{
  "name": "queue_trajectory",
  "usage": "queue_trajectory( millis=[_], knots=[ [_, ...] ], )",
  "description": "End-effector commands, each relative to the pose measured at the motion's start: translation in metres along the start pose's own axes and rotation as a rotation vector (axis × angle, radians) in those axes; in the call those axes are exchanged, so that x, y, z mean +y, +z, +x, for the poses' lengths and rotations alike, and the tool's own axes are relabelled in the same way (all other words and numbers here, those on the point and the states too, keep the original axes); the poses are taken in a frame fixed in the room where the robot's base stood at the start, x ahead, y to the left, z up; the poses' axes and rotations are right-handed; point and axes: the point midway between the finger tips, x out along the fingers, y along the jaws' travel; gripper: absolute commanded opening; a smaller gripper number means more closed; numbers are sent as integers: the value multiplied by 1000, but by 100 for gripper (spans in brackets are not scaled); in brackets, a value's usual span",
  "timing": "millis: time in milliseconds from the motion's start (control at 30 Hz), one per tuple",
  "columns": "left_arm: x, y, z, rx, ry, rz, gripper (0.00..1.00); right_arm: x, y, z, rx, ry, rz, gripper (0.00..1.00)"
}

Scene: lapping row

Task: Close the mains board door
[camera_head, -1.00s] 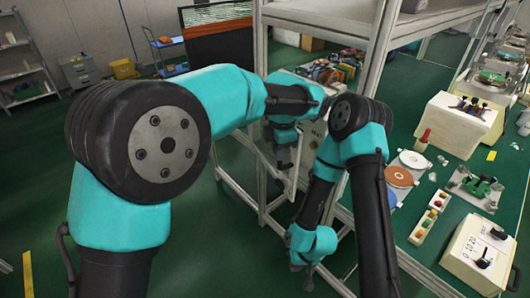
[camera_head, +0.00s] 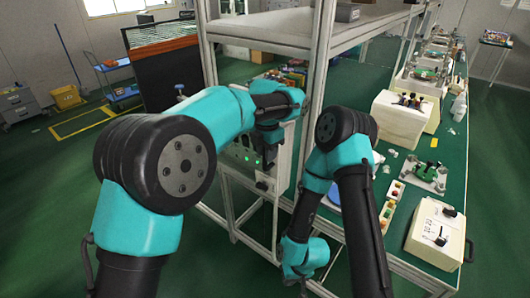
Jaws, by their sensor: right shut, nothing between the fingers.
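The mains board (camera_head: 238,152) is a pale panel with small green lights, set in the metal frame left of the middle. A light grey panel that looks like its door (camera_head: 284,158) stands out from the board at an angle, open, with a small dark knob near its lower edge. My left gripper (camera_head: 269,158) points down in front of the board, close to the door; I cannot tell whether it touches it. Its fingers are dark and their gap is not clear. My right gripper (camera_head: 291,278) is low, below the board, shut and empty, partly hidden by its wrist.
A metal frame post (camera_head: 321,70) rises close behind the door. The green bench (camera_head: 452,180) on the right carries a cream control box (camera_head: 436,232) and several small fixtures. A dark screen panel (camera_head: 165,60) stands at the back left.

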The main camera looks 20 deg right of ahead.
Motion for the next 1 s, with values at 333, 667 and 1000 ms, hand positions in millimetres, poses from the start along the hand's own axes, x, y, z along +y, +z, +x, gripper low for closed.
queue_trajectory(
  millis=[333,667,1000],
  knots=[
    [0,0,0,2,0,0,42,0,0,0,0,0,1,0],
    [1,0,-17,0,1,-1,42,0,0,0,0,0,1,0],
    [0,0,-77,-1,1,-1,42,0,0,0,0,0,1,0]
  ],
)
